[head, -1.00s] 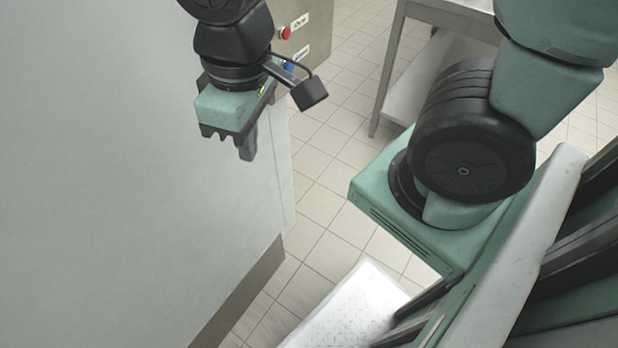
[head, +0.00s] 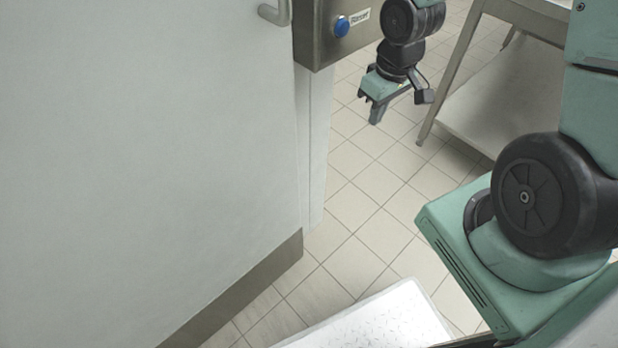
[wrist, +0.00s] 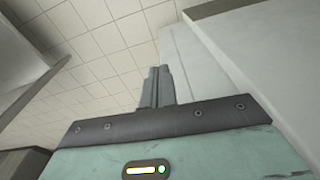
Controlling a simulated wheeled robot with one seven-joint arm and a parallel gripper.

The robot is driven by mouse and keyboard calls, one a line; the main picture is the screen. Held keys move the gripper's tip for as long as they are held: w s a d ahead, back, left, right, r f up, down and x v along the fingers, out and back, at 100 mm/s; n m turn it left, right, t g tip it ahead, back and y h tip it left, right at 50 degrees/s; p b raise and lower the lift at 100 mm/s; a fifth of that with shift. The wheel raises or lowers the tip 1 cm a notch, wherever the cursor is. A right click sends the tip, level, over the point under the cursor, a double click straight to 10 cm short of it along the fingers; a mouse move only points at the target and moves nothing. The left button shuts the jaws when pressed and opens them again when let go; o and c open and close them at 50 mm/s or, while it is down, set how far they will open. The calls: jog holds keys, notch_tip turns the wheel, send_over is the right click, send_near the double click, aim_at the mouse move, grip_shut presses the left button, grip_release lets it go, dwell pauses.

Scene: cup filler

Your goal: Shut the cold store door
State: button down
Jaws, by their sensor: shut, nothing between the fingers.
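The cold store door (head: 150,150) is the large pale panel filling the left of the head view. It has a grey handle (head: 272,14) at the top and a dark kick strip (head: 240,290) along the bottom. Its right edge meets a pale frame post (head: 316,150), with only a thin line between them; I see no wide gap. My gripper (head: 376,118) is to the right of the door and post, clear of both, fingers pointing down. In the wrist view its fingers (wrist: 157,78) are together with nothing between them.
A steel box (head: 325,45) with a blue button (head: 341,26) is beside the door handle. A steel table (head: 510,100) with a lower shelf stands at the right. Tiled floor (head: 365,220) is clear between door and table. My own base and arm fill the lower right.

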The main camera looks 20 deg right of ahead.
notch_tip(320, 180, down, 9)
jog(key=w+n+y, duration=0.1)
jog(key=y, duration=0.2)
jog(key=w+a+f+n+t+y+b, duration=0.1)
jog(key=w+a+f+y+b, duration=0.1)
jog(key=a+f, duration=0.9)
jog(key=w+a+y, duration=0.1)
jog(key=w+a, duration=0.1)
jog(key=shift+w+a+t+y, duration=0.15)
jog(key=shift+a+t+y, duration=0.15)
jog(key=shift+a, duration=0.1)
jog(key=shift+f, duration=0.1)
